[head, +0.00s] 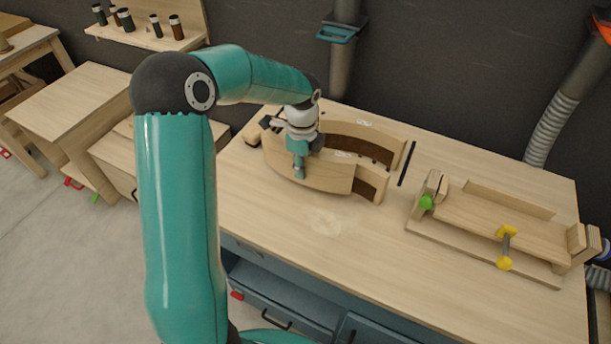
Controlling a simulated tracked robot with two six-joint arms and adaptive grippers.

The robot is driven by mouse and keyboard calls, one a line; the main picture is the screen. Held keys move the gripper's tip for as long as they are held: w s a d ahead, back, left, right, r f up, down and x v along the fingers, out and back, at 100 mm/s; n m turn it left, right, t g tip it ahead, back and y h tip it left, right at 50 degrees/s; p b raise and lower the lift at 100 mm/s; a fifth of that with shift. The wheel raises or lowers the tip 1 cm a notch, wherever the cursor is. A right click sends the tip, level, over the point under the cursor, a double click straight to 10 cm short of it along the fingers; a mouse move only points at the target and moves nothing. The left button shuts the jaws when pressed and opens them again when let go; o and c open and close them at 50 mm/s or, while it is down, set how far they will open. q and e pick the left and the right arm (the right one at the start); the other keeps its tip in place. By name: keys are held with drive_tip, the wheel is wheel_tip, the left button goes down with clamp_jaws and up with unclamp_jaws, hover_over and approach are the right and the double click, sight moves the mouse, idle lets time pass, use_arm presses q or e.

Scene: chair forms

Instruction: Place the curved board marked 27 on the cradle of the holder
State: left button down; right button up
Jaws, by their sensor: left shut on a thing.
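Two thick curved wooden boards stand on the bench left of centre, one behind the other. The front curved board (330,178) and the rear curved board (388,143) each carry a pale mark on top, too small to read, so I cannot tell which is 27. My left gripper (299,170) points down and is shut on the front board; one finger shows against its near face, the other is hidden. I cannot tell whether that board touches the bench. The holder (470,248), a wooden base with raised end blocks, sits empty at the right. My right gripper is out of view.
A dark slotted strip (407,163) lies between the boards and the holder. The holder has a green knob (426,202) and a yellow clamp (505,262). The bench front (390,255) is clear. A grey hose (552,125) hangs behind the bench.

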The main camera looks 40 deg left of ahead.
use_arm(q)
drive_tip(key=shift+f, duration=1.9)
drive_tip(key=c, duration=1.3)
unclamp_jaws()
drive_tip(key=shift+f, duration=0.1)
drive_tip(key=shift+o, duration=0.2)
